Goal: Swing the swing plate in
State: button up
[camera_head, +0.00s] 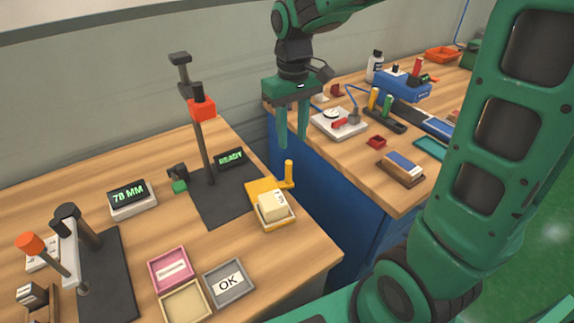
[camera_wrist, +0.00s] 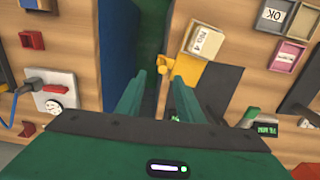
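The yellow swing plate (camera_head: 259,190) sits at the right edge of the left bench, beside the dark base (camera_head: 223,203) of a post stand. Its upright yellow handle (camera_head: 289,172) is at the plate's right side. A cream labelled block (camera_head: 273,207) rests in the plate's tray. In the wrist view the plate (camera_wrist: 187,75) is just beyond my fingertips, with the block (camera_wrist: 205,41) above. My gripper (camera_head: 293,144) points down with its fingers apart and empty, above and behind the handle. In the wrist view the handle appears between the fingertips (camera_wrist: 161,78), apart from them.
The stand's post with a red block (camera_head: 202,108) rises left of my gripper. A READY display (camera_head: 230,158) stands behind the base. Pink, cream and grey OK trays (camera_head: 229,281) lie in front. A gap separates this bench from the right bench (camera_head: 345,170), which holds several items.

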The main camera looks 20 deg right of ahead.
aim_at(288, 162)
jog(key=shift+w+a+f, duration=0.2)
jog(key=shift+w+a, duration=0.05)
jog(key=shift+a, duration=0.15)
jog(key=shift+a+f, duration=0.1)
jog(key=shift+f, duration=0.2)
notch_tip(288, 162, down, 10)
jog(key=shift+r, duration=0.1)
grip_shut()
